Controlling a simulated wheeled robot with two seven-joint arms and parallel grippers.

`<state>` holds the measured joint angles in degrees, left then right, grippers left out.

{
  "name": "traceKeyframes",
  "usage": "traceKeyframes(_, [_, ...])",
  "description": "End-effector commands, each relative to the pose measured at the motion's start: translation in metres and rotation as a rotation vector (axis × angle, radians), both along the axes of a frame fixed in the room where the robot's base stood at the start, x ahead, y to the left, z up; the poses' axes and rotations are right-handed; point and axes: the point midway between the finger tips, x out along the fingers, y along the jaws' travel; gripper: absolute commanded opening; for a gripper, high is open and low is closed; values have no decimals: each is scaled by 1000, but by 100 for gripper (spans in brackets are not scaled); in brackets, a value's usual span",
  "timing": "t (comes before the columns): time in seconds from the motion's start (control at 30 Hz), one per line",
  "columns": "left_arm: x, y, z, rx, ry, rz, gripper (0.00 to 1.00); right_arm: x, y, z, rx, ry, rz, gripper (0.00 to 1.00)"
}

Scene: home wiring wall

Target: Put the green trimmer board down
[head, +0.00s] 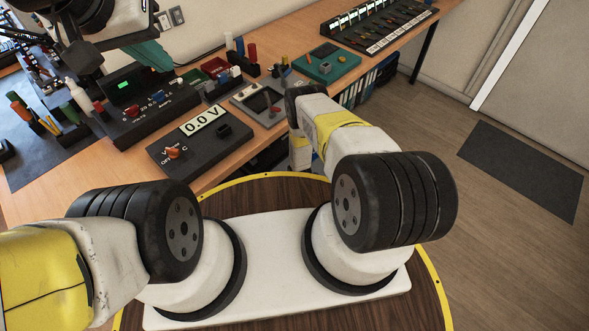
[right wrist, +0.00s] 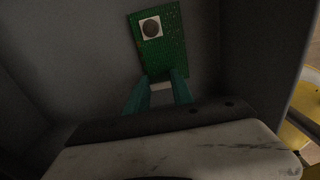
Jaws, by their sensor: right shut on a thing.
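The green trimmer board (right wrist: 165,50) shows in the right wrist view, a green circuit board with a round grey knob on a white square. My right gripper (right wrist: 163,79) is shut on its near edge, the two teal fingertips at that end. In the head view my right forearm reaches down past the bench edge, and the right fingers and board are hidden there. My left gripper (head: 153,54) is over the back left of the bench in the head view; its teal fingers overlap, so I cannot tell whether it is open.
Dark grey walls (right wrist: 65,55) surround the board in the right wrist view. On the wooden bench stand a meter reading 0.0 V (head: 187,142), a black power supply (head: 140,108), a green mat (head: 326,63) and a sloped black rack (head: 378,22). Floor to the right is open.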

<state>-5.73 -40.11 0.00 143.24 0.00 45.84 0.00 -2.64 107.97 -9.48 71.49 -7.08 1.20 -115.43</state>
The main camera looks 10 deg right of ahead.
Motion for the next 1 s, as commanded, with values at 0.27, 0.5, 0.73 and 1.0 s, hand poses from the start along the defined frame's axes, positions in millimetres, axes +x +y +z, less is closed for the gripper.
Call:
traceKeyframes(0.27, [0,0,0,0,0,0,0,1,0,-6,1,-1,-1,0])
traceKeyframes(0.5, [0,0,0,0,0,0,0,0,0,-9,0,0,0,42])
traceKeyframes(0.73, [0,0,0,0,0,0,0,0,0,-8,0,0,0,50])
traceKeyframes(1.0, [0,0,0,0,0,0,0,1,0,3,-1,-1,0,50])
